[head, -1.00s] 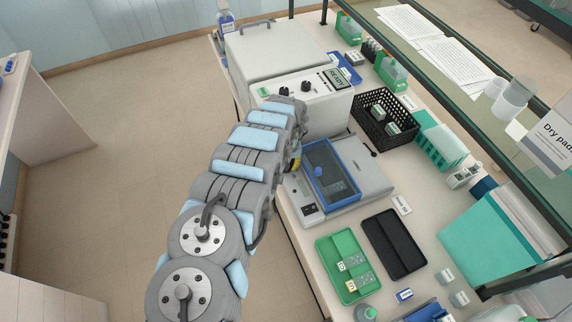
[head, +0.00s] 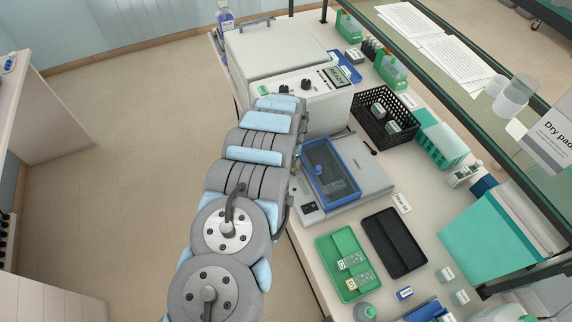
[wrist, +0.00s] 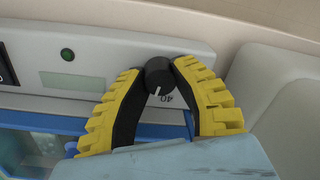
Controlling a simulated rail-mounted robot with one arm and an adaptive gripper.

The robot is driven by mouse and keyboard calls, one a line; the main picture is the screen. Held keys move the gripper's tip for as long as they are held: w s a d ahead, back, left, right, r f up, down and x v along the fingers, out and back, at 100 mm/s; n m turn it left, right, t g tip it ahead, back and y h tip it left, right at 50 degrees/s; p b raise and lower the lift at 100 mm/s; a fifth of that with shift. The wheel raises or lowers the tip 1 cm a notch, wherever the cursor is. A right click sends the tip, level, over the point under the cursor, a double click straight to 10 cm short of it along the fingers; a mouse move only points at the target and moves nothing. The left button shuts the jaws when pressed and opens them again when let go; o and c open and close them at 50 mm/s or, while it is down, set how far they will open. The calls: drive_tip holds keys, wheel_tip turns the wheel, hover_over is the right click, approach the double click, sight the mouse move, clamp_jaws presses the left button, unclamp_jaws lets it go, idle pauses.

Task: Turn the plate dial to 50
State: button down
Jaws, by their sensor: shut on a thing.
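The plate dial is a black round knob (wrist: 158,72) on the pale front panel of a device in the wrist view. Its white mark points down in the picture, near an upside-down printed "40" (wrist: 165,99). My gripper (wrist: 159,64) has yellow, black-lined fingers, shut on the knob with one fingertip on each side. In the head view the grey plate device (head: 368,172) with its blue-framed lid (head: 330,172) stands on the bench. My arm hides the dial and my gripper there.
A green indicator (wrist: 67,55) sits on the panel left of the dial. A large white machine (head: 275,55) stands behind the plate. A black basket (head: 385,117), a green tray (head: 343,268) and a black tray (head: 394,243) lie around it. The floor at left is clear.

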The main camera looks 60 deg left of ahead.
drive_tip(key=shift+f+m, duration=0.1)
drive_tip(key=shift+m, duration=1.1)
drive_tip(key=c, duration=1)
unclamp_jaws()
drive_tip(key=shift+c, duration=0.2)
drive_tip(key=shift+r, duration=0.2)
drive_tip(key=shift+w+r, duration=0.1)
drive_tip(key=shift+r, duration=0.8)
drive_tip(key=shift+d+r, duration=0.15)
drive_tip(key=shift+r, duration=2.55)
